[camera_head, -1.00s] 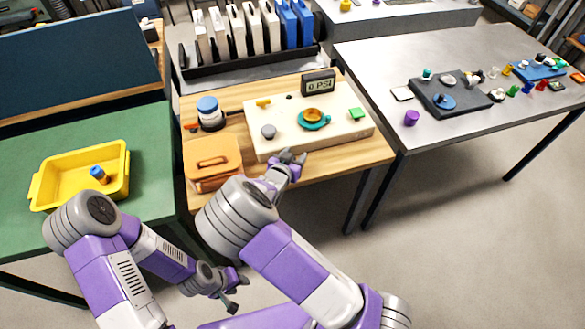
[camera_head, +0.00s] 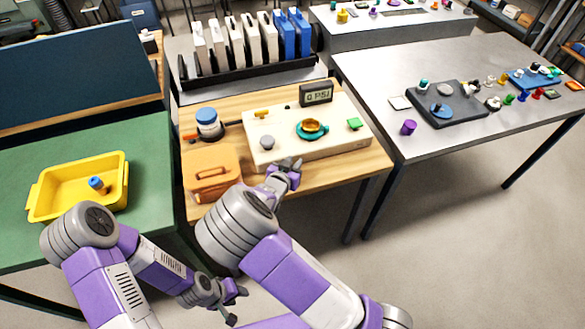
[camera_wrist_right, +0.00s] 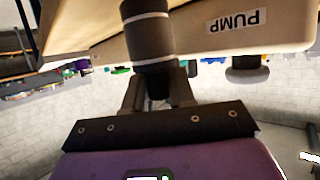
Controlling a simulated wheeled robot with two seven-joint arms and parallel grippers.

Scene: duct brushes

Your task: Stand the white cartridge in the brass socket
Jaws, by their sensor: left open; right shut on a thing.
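The brass socket (camera_head: 311,126) is a gold ring on a teal disc, on top of the cream pump block (camera_head: 350,147). My right gripper (camera_head: 287,168) is at the block's front edge, below and left of the socket. In the right wrist view it is shut on a dark cylinder with pale bands (camera_wrist_right: 148,42), apart from the socket. I cannot tell whether this is the white cartridge; no plainly white cartridge shows. In the head view the held cylinder is hard to make out. My left gripper (camera_head: 232,304) is open and empty, low in front of the tables.
A grey knob (camera_head: 267,142), a green button (camera_head: 354,124) and a gauge (camera_head: 316,93) are at the block. An orange case (camera_head: 212,172) and blue-lidded jar (camera_head: 208,122) stand left. A yellow tray (camera_head: 62,210) holds a blue cylinder (camera_head: 97,184).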

